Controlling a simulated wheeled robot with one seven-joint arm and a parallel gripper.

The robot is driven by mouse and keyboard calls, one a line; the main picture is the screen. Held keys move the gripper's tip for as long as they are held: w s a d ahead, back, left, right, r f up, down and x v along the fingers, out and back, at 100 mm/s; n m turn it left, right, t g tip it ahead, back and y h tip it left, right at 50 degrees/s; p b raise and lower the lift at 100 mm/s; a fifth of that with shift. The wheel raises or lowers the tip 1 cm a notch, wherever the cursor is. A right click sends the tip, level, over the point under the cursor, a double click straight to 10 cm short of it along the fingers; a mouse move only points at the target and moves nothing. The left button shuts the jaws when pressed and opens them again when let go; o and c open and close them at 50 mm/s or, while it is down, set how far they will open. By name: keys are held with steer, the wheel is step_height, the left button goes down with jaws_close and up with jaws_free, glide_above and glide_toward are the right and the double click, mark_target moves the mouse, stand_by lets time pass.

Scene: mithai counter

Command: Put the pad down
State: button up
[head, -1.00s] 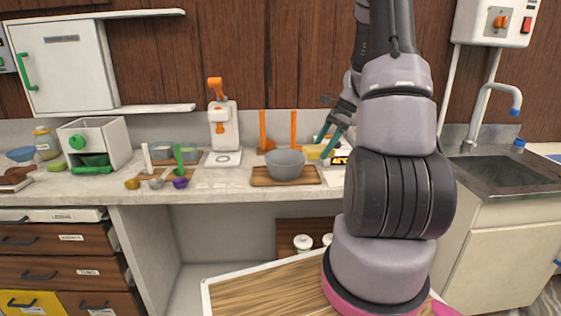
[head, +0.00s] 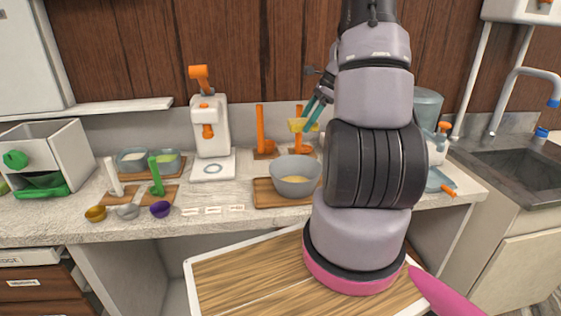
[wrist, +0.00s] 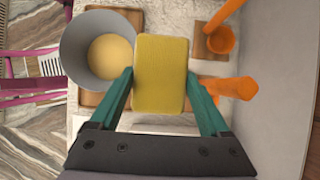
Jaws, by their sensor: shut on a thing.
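The pad (wrist: 160,75) is a yellow block with rounded edges. My gripper (wrist: 161,88) is shut on it, with one green finger at each side. In the head view the pad (head: 298,125) is held up in the air, behind and above the grey bowl (head: 295,187). My gripper (head: 309,120) shows there partly, and my arm hides what is right of it. In the wrist view the pad overlaps the right rim of the bowl (wrist: 74,48); the bowl is farther below.
The bowl holds something pale yellow and stands on a wooden board (head: 265,193). Orange upright holders (head: 263,130) stand behind it at the wall. A white machine (head: 209,128) and small scoops (head: 160,209) are to the left. A sink (head: 515,172) is at the right.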

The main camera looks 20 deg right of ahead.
steer(key=shift+w+f, duration=0.15)
steer(key=shift+w, duration=0.15)
steer(key=f, duration=1.3)
steer(key=shift+w+f, duration=0.2)
steer(key=a, duration=0.2)
steer(key=w+a, duration=0.1)
steer(key=a, duration=0.1)
steer(key=shift+f, duration=0.4)
steer(key=shift+d+f, duration=0.1)
steer(key=shift+f, duration=0.2)
steer(key=o, duration=1.2)
steer(key=shift+f, duration=0.1)
steer(key=shift+c, duration=0.2)
